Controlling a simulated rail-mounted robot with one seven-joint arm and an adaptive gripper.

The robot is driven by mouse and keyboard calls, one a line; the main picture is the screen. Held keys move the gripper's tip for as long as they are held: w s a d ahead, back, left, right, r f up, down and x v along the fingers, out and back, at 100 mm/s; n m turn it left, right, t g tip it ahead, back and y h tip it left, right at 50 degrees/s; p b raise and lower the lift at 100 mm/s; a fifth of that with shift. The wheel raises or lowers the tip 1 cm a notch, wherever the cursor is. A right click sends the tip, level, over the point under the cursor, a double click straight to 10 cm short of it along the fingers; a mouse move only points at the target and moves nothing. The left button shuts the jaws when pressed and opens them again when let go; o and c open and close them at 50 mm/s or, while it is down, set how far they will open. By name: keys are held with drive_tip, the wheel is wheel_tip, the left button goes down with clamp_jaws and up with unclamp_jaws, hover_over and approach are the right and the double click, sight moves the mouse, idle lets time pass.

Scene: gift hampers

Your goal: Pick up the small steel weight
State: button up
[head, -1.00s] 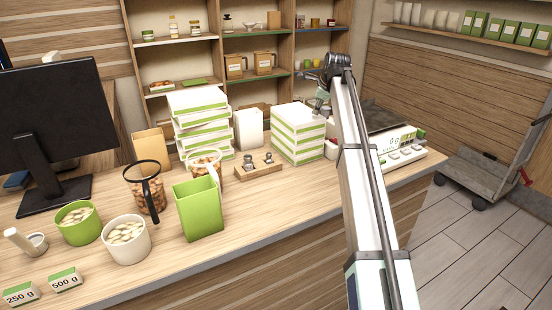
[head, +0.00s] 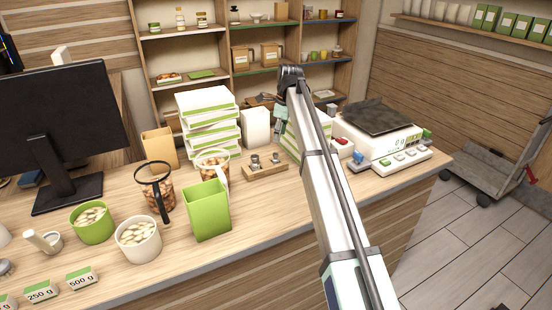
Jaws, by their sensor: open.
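Two small steel weights stand in a wooden block (head: 265,172) on the counter: one on the left (head: 255,162) and one on the right (head: 276,158). At this size I cannot surely tell which is smaller. My gripper (head: 279,132) is small and partly hidden in the head view, hanging below the bend of my arm in front of a stack of green-and-white boxes (head: 293,143). It appears above and slightly right of the block, apart from the weights. It is open, with nothing seen in it.
A green open box (head: 207,212) and a jar of nuts (head: 213,163) with a scoop stand left of the block. A taller box stack (head: 207,125) and a white container (head: 256,127) are behind. A scale (head: 383,135) is at right. The counter's front strip is clear.

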sight(276, 154)
drive_tip(key=f+p, duration=0.1)
drive_tip(key=f, duration=0.2)
drive_tip(key=a+f+p, duration=0.1)
drive_tip(key=f, duration=0.3)
drive_tip(key=f+p, duration=0.1)
drive_tip(key=f, duration=0.2)
drive_tip(key=shift+w+a+f+p, duration=0.2)
drive_tip(key=shift+w+a+p, duration=0.1)
drive_tip(key=shift+w+p, duration=0.1)
clamp_jaws()
